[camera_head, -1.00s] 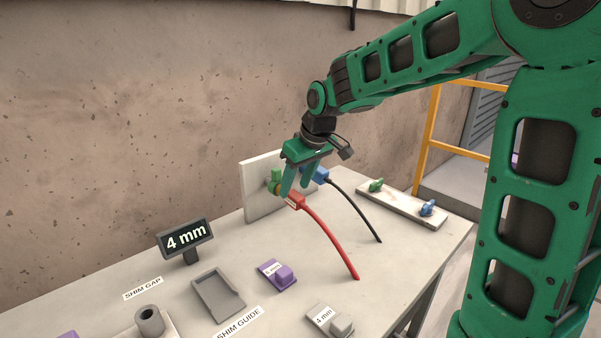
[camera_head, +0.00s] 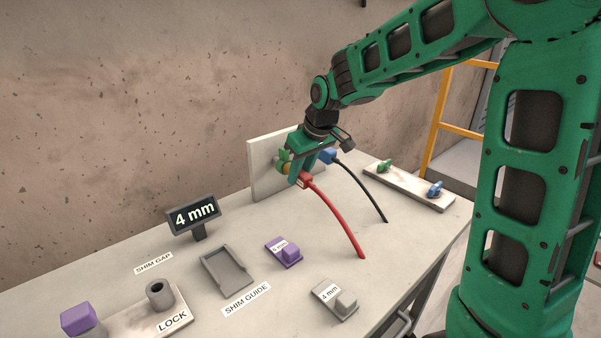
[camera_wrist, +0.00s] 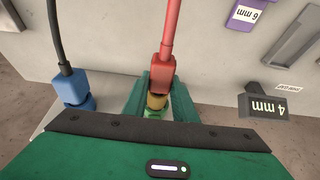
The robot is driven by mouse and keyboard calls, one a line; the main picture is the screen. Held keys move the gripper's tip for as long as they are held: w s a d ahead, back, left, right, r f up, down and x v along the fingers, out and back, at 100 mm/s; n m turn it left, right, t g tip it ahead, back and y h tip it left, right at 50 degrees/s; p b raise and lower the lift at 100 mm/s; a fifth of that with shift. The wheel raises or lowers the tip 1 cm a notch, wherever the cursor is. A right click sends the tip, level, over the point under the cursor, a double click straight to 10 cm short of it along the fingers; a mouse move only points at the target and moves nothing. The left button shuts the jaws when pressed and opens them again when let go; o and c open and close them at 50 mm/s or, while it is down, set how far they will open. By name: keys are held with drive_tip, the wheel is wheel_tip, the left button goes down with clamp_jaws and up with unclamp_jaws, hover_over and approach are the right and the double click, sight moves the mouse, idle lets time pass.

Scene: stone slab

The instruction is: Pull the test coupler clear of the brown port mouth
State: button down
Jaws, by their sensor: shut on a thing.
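The test coupler, a red block (camera_head: 306,182) with a red cable, is at the upright white panel on the bench. It also shows in the wrist view (camera_wrist: 163,70). My gripper (camera_head: 298,172) is shut on the coupler, with one green finger on each side in the wrist view (camera_wrist: 159,98). The brown port mouth (camera_wrist: 157,101) sits directly beyond the red block, between the fingers, with a green part (camera_wrist: 155,113) behind it. I see no gap between red block and brown mouth. My gripper body hides the rest of the port.
A blue plug (camera_head: 327,156) with a black cable sits close beside my gripper, also in the wrist view (camera_wrist: 72,88). A strip (camera_head: 408,187) with green and blue fittings lies behind. The "4 mm" sign (camera_head: 195,215) and shim guide (camera_head: 227,273) stand left.

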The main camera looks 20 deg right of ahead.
sight(310, 182)
drive_tip(key=shift+d+r, duration=0.1)
drive_tip(key=shift+d, duration=0.05)
drive_tip(key=shift+s+d, duration=0.25)
drive_tip(key=shift+s, duration=0.4)
drive_tip(key=shift+s+d, duration=0.2)
drive_tip(key=shift+s, duration=0.45)
drive_tip(key=shift+s+d, duration=0.25)
drive_tip(key=shift+s, duration=0.4)
drive_tip(key=shift+s+d+r, duration=0.3)
drive_tip(key=shift+s+r, duration=0.4)
drive_tip(key=shift+r, duration=0.05)
drive_tip(key=shift+s+d+r, duration=0.25)
drive_tip(key=shift+s+r, duration=0.4)
drive_tip(key=shift+r, duration=0.1)
